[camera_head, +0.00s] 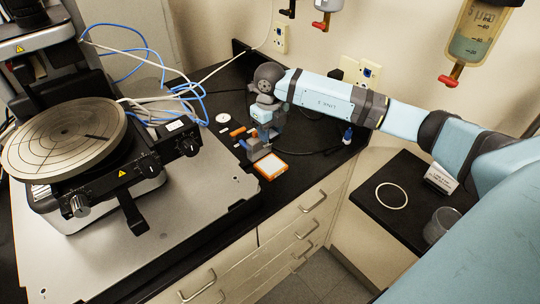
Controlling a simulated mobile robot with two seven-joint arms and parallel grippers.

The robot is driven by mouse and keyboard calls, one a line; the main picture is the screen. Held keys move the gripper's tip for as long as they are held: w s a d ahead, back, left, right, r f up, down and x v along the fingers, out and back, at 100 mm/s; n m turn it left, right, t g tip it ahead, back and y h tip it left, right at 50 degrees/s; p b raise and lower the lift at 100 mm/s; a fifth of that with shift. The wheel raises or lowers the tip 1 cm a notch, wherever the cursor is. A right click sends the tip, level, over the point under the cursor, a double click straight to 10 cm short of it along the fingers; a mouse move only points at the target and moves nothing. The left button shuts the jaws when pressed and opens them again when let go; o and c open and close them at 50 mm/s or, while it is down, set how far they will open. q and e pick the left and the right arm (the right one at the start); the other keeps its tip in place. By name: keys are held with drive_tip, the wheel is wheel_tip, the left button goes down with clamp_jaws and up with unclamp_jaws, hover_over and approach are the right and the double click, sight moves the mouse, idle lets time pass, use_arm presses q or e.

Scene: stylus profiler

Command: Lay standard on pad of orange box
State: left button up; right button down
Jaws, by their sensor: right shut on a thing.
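The orange box (271,166) lies on the black bench right of the profiler's base plate, its white pad facing up. My right arm reaches in from the right, and its gripper (257,150) points down just behind the box's far left edge. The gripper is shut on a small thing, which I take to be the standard. The fingers hide most of it, so its shape and whether it touches the box cannot be told. My left gripper is not in view.
The stylus profiler with its round stage (65,138) fills the left, with blue cables behind it. A white disc (223,119) and small orange pieces (237,131) lie near my gripper. A side table at right holds a white ring (392,195) and a clear cup (441,223).

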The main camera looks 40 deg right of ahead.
hover_over(270, 164)
wheel_tip(270, 164, down, 7)
drive_tip(key=shift+r+p, duration=0.15)
drive_tip(key=shift+p, duration=0.3)
wheel_tip(270, 164, down, 4)
drive_tip(key=shift+f+p, duration=0.25)
drive_tip(key=shift+p, duration=0.15)
drive_tip(key=shift+f, duration=0.1)
drive_tip(key=shift+f, duration=0.15)
drive_tip(key=c, duration=0.7)
unclamp_jaws()
drive_tip(key=shift+o, duration=0.2)
